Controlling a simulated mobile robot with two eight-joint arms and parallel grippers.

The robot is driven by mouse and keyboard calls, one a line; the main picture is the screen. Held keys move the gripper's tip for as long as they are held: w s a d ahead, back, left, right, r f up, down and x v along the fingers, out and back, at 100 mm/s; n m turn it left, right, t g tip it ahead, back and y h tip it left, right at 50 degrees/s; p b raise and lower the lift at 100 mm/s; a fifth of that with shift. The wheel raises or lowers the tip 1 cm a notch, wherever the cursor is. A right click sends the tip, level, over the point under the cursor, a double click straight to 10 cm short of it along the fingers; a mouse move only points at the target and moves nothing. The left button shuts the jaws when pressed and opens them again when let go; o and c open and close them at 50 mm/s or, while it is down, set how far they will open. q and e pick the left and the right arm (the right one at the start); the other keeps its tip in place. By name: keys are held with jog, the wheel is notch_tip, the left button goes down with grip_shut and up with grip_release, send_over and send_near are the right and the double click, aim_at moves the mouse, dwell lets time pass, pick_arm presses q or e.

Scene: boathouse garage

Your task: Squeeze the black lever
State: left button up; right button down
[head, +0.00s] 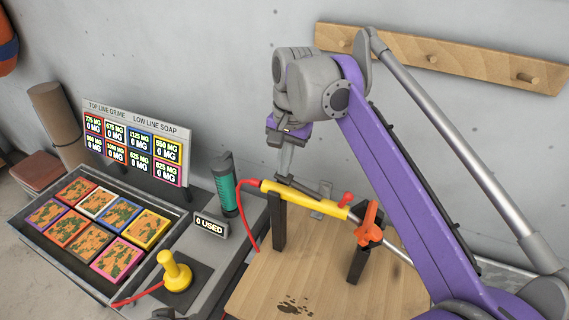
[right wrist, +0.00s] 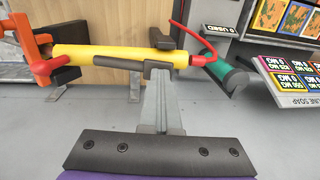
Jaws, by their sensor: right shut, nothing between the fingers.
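A yellow spray handle (head: 325,202) lies level on two black posts over a wooden board. The black lever (head: 304,187) runs along its side; it also shows in the right wrist view (right wrist: 118,62). My right gripper (head: 285,174) points down at the lever's hose-side end, its fingers together with nothing between them. In the right wrist view the fingers (right wrist: 159,82) overlap the lever end; I cannot tell whether they touch it. My left gripper is not in view.
An orange clamp knob (head: 369,222) stands at the handle's right end, and a red hose (head: 246,210) leaves its left end. A green cylinder (head: 226,190), a yellow plunger (head: 175,272) and a tray (head: 72,278) of dirty tiles are left. The wooden board (head: 320,285) has bare room in front.

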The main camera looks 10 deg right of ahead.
aim_at(289, 176)
jog(key=r+p, duration=0.1)
jog(key=r, duration=0.1)
jog(key=d+r+p, duration=0.1)
jog(key=r, duration=0.2)
jog(key=shift+s+p, duration=0.1)
jog(key=shift+p, duration=0.3)
pick_arm(q)
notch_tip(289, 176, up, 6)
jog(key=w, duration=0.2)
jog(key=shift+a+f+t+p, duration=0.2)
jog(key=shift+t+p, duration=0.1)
jog(key=shift+p, duration=0.1)
pick_arm(e)
notch_tip(289, 176, up, 8)
jog(key=s+d, duration=0.1)
jog(key=d, duration=0.1)
jog(key=shift+s+r, duration=0.2)
jog(key=shift+s, duration=0.15)
jog(key=shift+s, duration=0.1)
